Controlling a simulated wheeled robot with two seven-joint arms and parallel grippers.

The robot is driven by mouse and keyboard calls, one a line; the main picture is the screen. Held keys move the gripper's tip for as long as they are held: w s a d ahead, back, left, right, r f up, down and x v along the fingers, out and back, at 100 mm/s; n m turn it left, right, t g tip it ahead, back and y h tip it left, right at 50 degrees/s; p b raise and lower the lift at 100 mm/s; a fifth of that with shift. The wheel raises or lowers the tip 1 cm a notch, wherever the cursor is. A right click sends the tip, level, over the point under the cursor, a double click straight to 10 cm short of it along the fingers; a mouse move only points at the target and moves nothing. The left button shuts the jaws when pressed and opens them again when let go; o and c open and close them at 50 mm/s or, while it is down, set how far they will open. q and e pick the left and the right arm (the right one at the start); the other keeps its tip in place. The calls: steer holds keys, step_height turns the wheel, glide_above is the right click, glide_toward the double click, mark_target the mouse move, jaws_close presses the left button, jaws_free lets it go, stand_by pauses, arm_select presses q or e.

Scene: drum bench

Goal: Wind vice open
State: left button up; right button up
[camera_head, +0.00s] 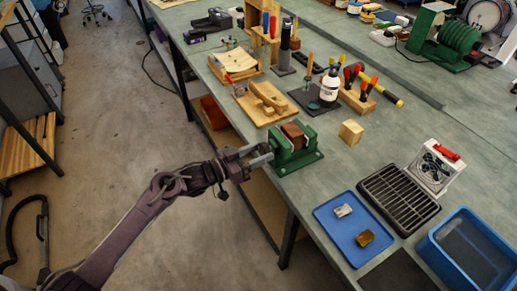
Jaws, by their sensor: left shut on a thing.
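The green vice (297,153) sits at the front edge of the bench, with a brown block (293,133) at its jaws. I cannot tell from here how wide the jaws stand. My left gripper (262,155) comes in from the left at the vice's front, where its handle is. It is shut on the vice handle, which is mostly hidden by the fingers. My right gripper is not in view.
A wooden block (351,132) stands right of the vice. A blue tray (335,232) with two small pieces, a black rack (399,196) and a blue bin (440,262) lie nearer. Wooden boards and tools crowd the bench behind. The floor at left is mostly clear.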

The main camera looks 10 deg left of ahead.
arm_select(q)
steer(key=n+p, duration=0.2)
steer(key=n, duration=0.1)
steer(key=n+p, duration=0.2)
steer(key=n, duration=0.1)
steer(key=shift+r+n, duration=0.2)
steer(key=shift+n, duration=0.1)
steer(key=n+p, duration=0.2)
steer(key=n, duration=0.1)
steer(key=shift+n+p, duration=0.7)
steer(key=shift+n, duration=0.8)
steer(key=shift+f, duration=0.1)
steer(key=o, duration=1)
steer(key=b+v, duration=0.1)
steer(key=v, duration=0.6)
steer(key=shift+s+a, duration=0.25)
